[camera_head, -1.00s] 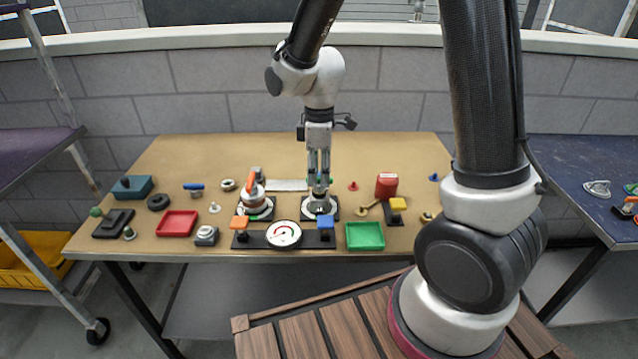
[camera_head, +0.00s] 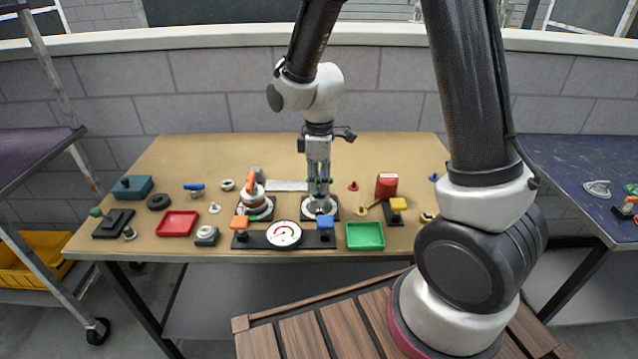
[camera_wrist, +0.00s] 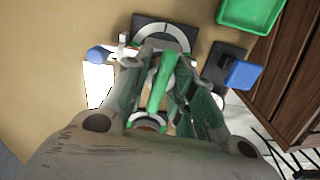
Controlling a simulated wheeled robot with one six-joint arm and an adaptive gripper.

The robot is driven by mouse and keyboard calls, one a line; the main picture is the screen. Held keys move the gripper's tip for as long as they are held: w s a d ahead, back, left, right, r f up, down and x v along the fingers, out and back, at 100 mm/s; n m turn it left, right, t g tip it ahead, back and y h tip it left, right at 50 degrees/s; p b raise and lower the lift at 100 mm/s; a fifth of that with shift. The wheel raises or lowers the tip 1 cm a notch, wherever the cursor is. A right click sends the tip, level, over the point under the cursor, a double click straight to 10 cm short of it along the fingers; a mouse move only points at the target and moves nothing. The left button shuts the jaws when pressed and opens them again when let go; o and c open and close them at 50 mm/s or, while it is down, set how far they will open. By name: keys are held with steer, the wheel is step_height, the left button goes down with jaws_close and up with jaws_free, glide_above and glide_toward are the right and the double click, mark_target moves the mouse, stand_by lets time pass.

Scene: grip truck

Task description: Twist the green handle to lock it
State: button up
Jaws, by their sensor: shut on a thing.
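The green handle (camera_wrist: 160,82) shows in the wrist view as a long bar between my finger linkages. It sits over a dark base plate with a pale ring (camera_wrist: 178,37). In the head view only small green bits of the handle (camera_head: 329,181) show beside my fingers; the rest is hidden. My gripper (camera_head: 319,190) points straight down over this fixture and is shut on the handle. The base (camera_head: 333,212) lies on the table below it.
An orange-handled fixture (camera_head: 253,190) stands close on the left. In front are a round gauge (camera_head: 284,235), an orange block (camera_head: 239,222) and a blue block (camera_head: 325,221). A green tray (camera_head: 365,236) lies front right, a red tray (camera_head: 177,223) left.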

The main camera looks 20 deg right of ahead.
mark_target(319, 177)
steer(key=m, duration=1.1)
steer(key=shift+m, duration=0.4)
steer(key=m, duration=0.8)
steer(key=o, duration=0.7)
steer(key=shift+r, duration=3.75)
